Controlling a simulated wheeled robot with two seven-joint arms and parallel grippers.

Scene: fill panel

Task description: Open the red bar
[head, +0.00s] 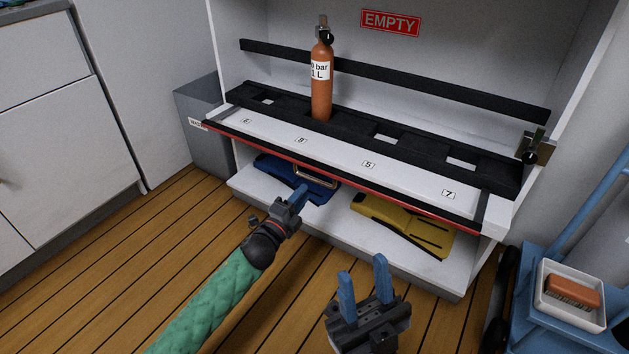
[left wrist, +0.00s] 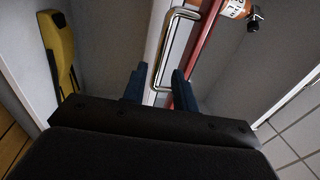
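The red bar (head: 400,206) runs along the front edge of the white shelf and lies across the front of the panel. A metal loop handle (head: 317,178) sits at its left-middle part. My left gripper (head: 298,197) is just in front of the handle. In the left wrist view the handle (left wrist: 168,42) reaches between the two blue fingers of the left gripper (left wrist: 158,88), which stand apart on either side of it. The red bar (left wrist: 206,32) runs beside the handle there. Whether a finger touches the handle cannot be told. My right gripper (head: 364,284) is open and empty above the floor.
An orange cylinder (head: 321,85) stands in the black rack (head: 425,140). Blue (head: 275,168) and yellow (head: 405,226) items lie on the lower shelf. A blue trolley (head: 545,312) with a white tray (head: 598,322) is at right. The wooden floor (head: 130,240) is clear at left.

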